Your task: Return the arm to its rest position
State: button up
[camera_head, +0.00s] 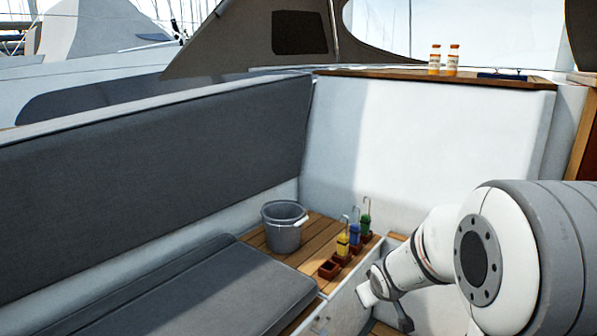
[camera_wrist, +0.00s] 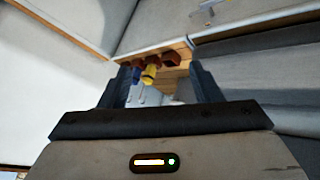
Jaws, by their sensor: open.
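My arm reaches in from the right in the camera_head view, and my gripper (camera_head: 386,304) hangs low at the front edge of the seat locker. In the camera_wrist view my gripper (camera_wrist: 162,76) has its two dark fingers spread wide, with nothing held between them. Beyond the fingers show a yellow item (camera_wrist: 149,74) and a blue item (camera_wrist: 136,76), apart from the gripper. In the camera_head view the yellow item (camera_head: 343,244), blue item (camera_head: 355,233) and green item (camera_head: 365,224) stand upright in small red-brown holders, each with a hooked wire top.
An empty-looking red-brown holder (camera_head: 330,269) and a grey bucket (camera_head: 284,237) stand on the wooden slats. A grey seat cushion (camera_head: 215,290) lies at front left. Two orange-and-white bottles (camera_head: 435,60) (camera_head: 453,60) and a dark blue item (camera_head: 502,76) are on the wooden ledge.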

jog(key=s+a+r+m+g+p, duration=0.1)
jog(key=s+r+p, duration=0.2)
jog(key=s+r, duration=0.2)
jog(key=s+a+r+m+g+p, duration=0.1)
jog(key=s+r, duration=0.5)
jog(key=s, duration=0.6)
jog(key=s+a+r+m+g+y+p, duration=0.1)
jog(key=s+a+r+m+g+p, duration=0.1)
jog(key=s+r+p, duration=0.3)
jog(key=s+r+g, duration=0.1)
jog(key=s, duration=0.2)
jog(key=shift+s, duration=0.3)
jog(key=shift+c, duration=0.6)
